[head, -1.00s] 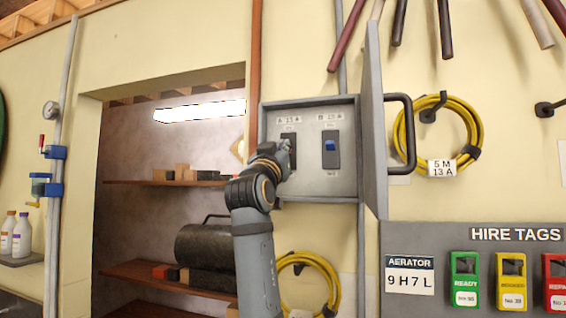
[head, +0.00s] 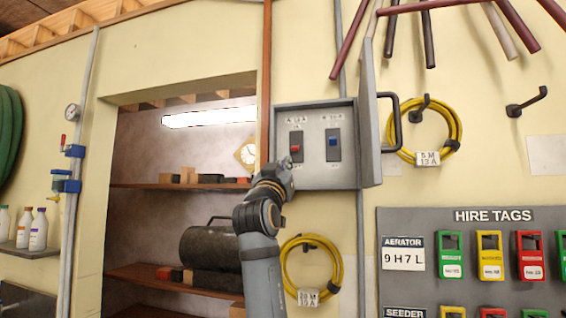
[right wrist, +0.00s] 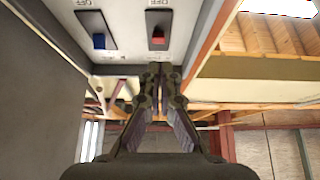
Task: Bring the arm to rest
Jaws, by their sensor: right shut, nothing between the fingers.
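My right gripper (head: 284,163) is shut and empty in the head view, at the lower left of the open grey switch box (head: 317,180). It also shows in the right wrist view (right wrist: 160,70), its fingers together just outside the box's edge. The box holds a switch with a red rocker (head: 296,147) on the left and a switch with a blue rocker (head: 334,143) on the right. Both rockers also show in the right wrist view, the red one (right wrist: 158,38) and the blue one (right wrist: 99,41). I cannot tell whether the fingertips touch the box. My left gripper is not in view.
The box door (head: 369,125) stands open with a dark handle (head: 395,120). Yellow cable coils (head: 455,130) hang on the wall. A hire tags board (head: 470,240) is at lower right. A shelved recess (head: 140,210) is at left.

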